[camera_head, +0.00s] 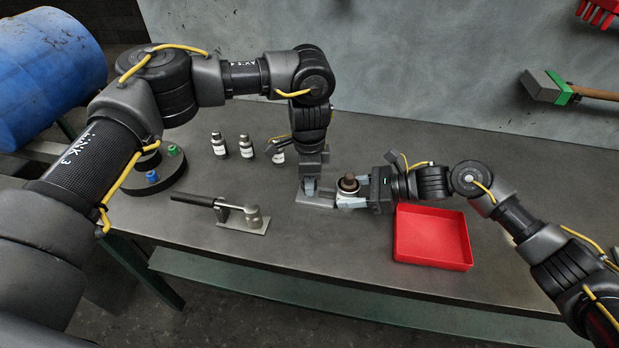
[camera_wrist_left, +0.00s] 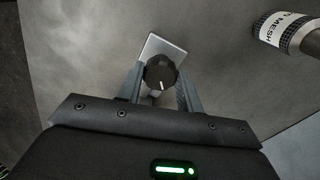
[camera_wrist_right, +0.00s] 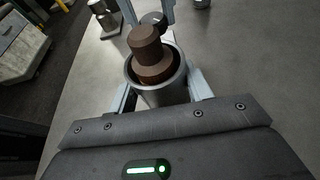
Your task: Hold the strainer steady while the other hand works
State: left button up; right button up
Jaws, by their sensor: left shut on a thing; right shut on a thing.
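A silver round cup, apparently the strainer (camera_wrist_right: 160,92), stands upright between the fingers of my right gripper (camera_wrist_right: 158,100). A stepped brown plug (camera_wrist_right: 150,52) sits in its mouth. In the head view the brown top (camera_head: 348,183) shows, with my right gripper (camera_head: 352,199) closed around the cup from the right. My left gripper (camera_head: 311,190) points down just left of the cup. In the left wrist view, my left gripper (camera_wrist_left: 160,85) is shut on a black knob (camera_wrist_left: 160,73) with a white mark, above a small metal plate (camera_wrist_left: 160,46). The cup's underside is hidden.
A red tray (camera_head: 432,237) lies right of the cup. A metal piece with a dark handle on a plate (camera_head: 243,220) lies front left. Labelled bottles (camera_head: 246,147) stand behind left, near a round dark stand (camera_head: 152,180). Bare table (camera_head: 500,180) is at the right.

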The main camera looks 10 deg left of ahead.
pick_arm(q)
jog(key=shift+a+f, duration=0.1)
jog(key=o, duration=1)
notch_tip(320, 180, up, 12)
dwell(0.4)
pick_arm(e)
jog(key=o, duration=1.3)
jog(key=shift+o, duration=0.2)
